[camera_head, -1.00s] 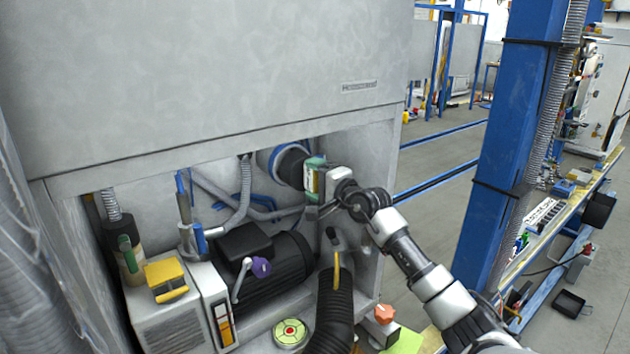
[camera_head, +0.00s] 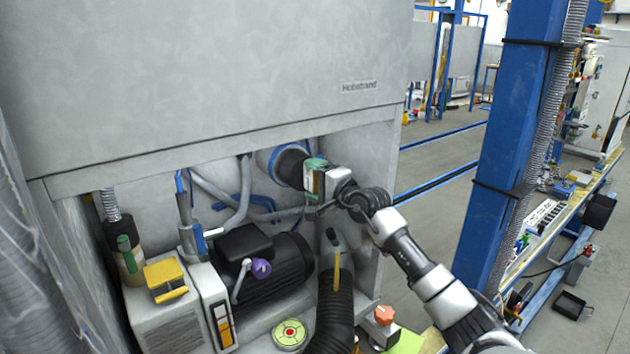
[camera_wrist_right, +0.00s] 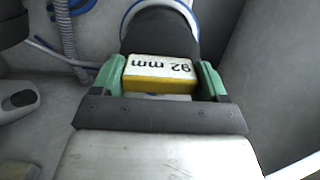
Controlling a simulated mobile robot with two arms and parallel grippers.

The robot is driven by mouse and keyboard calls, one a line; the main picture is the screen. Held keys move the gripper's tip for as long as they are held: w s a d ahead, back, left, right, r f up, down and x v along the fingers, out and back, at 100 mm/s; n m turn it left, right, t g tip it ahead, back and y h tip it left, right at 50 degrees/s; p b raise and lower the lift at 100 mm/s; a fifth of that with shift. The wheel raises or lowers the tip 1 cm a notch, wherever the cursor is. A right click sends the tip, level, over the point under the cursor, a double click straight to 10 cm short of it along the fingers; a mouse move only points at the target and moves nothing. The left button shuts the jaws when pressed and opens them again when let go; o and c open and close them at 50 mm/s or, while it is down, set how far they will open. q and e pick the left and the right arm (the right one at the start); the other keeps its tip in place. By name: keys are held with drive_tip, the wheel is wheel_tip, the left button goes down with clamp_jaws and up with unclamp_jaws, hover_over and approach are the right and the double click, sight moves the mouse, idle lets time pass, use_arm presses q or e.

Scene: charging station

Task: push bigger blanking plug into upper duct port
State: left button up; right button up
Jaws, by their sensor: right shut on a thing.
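The blanking plug has a black round body (camera_head: 291,166) and a yellow-and-white grip block marked "92 mm" (camera_wrist_right: 160,72). My right gripper (camera_head: 315,178) is shut on the grip block, its green finger pads on both sides; it also shows in the right wrist view (camera_wrist_right: 160,80). The upper duct port (camera_head: 265,160) has a blue-edged pale rim on the cabinet's inner back wall. The plug's black body is at this rim, roughly in line with it. How deep it sits cannot be told. My left gripper is not in view.
Below are a dark motor (camera_head: 270,270), a ribbed black hose (camera_head: 333,310) and a grey box (camera_head: 172,318) with a yellow item (camera_head: 165,278) on top. The cabinet's upper panel (camera_head: 210,80) overhangs the opening. A blue post (camera_head: 520,130) stands to the right.

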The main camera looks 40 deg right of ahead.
sight(303, 172)
drive_tip(key=shift+w+d+b, duration=0.15)
drive_tip(key=shift+w+b, duration=0.4)
drive_tip(key=shift+w, duration=0.7)
drive_tip(key=shift+w+d+b, duration=0.15)
drive_tip(key=shift+w+b, duration=0.4)
drive_tip(key=shift+w, duration=0.65)
drive_tip(key=shift+w+d+b, duration=0.15)
drive_tip(key=shift+w+b, duration=0.6)
drive_tip(key=shift+w, duration=0.45)
drive_tip(key=shift+w+d+b, duration=0.1)
drive_tip(key=shift+w+b, duration=0.65)
drive_tip(key=shift+w, duration=0.4)
drive_tip(key=o, duration=1.3)
drive_tip(key=shift+f, duration=0.15)
